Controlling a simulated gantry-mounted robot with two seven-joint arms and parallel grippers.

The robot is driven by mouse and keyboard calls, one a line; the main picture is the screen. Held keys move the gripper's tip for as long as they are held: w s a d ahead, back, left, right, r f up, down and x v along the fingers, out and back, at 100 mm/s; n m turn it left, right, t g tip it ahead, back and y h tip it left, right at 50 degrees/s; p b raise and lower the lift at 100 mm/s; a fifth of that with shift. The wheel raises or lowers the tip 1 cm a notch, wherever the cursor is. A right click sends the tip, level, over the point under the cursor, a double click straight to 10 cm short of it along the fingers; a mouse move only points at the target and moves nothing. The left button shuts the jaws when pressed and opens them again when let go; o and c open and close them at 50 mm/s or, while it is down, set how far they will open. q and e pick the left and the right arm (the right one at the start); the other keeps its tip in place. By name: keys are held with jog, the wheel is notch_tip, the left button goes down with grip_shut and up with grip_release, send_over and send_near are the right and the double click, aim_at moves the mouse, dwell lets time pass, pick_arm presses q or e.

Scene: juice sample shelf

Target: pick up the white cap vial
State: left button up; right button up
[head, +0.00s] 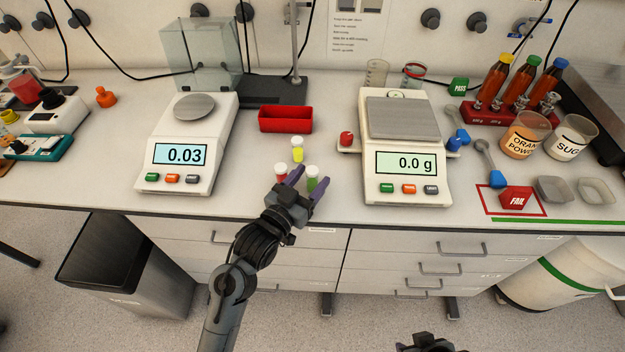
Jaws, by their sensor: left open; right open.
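The white cap vial (298,153), with a yellow body, stands upright on the bench between the two scales, just in front of the red tray. My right gripper (431,343) is open and empty at the bottom edge, in front of the bench and partly cut off.
A scale reading 0.03 (187,183) stands left and one reading 0.0 g (405,186) right. The red tray (285,126) lies empty behind the vials. Bottles, beakers and a red FAIL block (516,198) are at the right. Bench is clear left of the vials.

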pick_arm(q)
jog(key=shift+w+d, duration=0.3)
jog(key=shift+w, duration=0.2)
jog(key=shift+c, duration=0.2)
jog(key=c, duration=1)
